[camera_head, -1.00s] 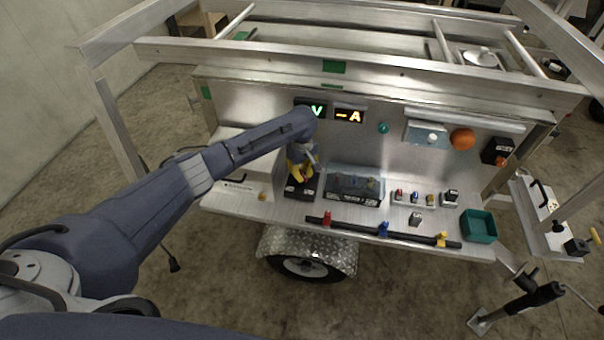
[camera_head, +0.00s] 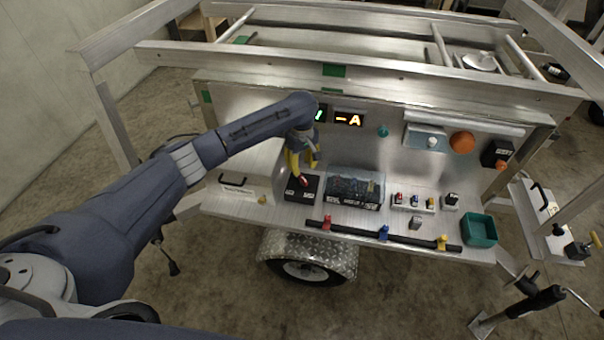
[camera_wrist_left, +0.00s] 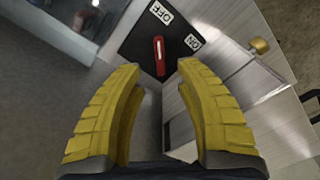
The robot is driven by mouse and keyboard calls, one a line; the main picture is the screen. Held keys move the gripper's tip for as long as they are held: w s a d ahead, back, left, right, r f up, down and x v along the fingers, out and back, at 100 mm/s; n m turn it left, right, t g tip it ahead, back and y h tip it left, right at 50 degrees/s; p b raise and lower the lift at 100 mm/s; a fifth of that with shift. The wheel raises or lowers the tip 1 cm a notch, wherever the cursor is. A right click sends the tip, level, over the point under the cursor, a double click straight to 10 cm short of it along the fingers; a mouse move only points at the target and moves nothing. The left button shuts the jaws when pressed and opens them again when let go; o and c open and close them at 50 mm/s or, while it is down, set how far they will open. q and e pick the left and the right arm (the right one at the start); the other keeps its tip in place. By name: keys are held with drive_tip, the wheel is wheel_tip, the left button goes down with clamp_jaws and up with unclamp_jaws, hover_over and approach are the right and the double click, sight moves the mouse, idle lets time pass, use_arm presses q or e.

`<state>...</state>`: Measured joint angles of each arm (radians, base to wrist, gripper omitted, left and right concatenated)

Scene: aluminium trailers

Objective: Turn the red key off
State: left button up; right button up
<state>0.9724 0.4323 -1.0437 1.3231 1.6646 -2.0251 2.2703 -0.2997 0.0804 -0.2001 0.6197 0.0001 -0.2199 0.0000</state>
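The red key (camera_wrist_left: 159,56) sits on a black switch box (camera_wrist_left: 135,45) with white OFF and ON labels. In the left wrist view its handle lies between the two labels, and I cannot tell which one it is set to. The key (camera_head: 304,181) also shows in the head view, on the box (camera_head: 301,191) at the left of the trailer's shelf. My left gripper (camera_wrist_left: 158,75) is open, its yellow fingers apart on both sides of the space just short of the key. In the head view the left gripper (camera_head: 301,172) is right above the box. My right gripper is not in view.
Small coloured switches (camera_head: 415,201), a black bar with coloured clamps (camera_head: 383,232) and a green bin (camera_head: 478,228) lie further right.

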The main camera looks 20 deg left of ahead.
sight(302, 177)
use_arm(q)
drive_tip(key=shift+r, duration=2.95)
